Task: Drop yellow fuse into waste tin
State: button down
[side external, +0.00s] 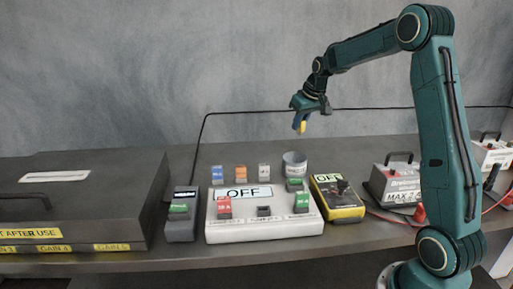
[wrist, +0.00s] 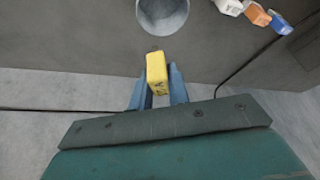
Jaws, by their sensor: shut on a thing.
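The yellow fuse (wrist: 157,73) is held between the two blue fingers of my gripper (wrist: 158,88) in the wrist view. In the side view my gripper (side external: 300,121) is high above the bench, with the yellow fuse (side external: 302,128) showing at its tips. The waste tin (side external: 294,164) is a grey round cup standing on the bench behind the white panel, below my gripper. Its open mouth also shows in the wrist view (wrist: 163,14), beyond the fuse and apart from it, cut by the top edge. The tin's inside looks empty in the wrist view.
Blue (side external: 217,174), orange (side external: 241,172) and white (side external: 264,171) fuses stand left of the tin. In front is a white panel (side external: 262,229) reading OFF with red and green fuses. A yellow meter (side external: 338,198) stands to the right, a dark case (side external: 80,195) at left.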

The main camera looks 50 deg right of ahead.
aim_at(299, 134)
jog(key=shift+f, duration=2.4)
jog(key=c, duration=1.3)
grip_release()
jog(key=shift+o, duration=0.2)
jog(key=shift+r, duration=0.15)
jog(key=v, duration=1.3)
jog(key=shift+r, duration=0.25)
jog(key=shift+s+a, duration=0.1)
jog(key=shift+a, duration=0.05)
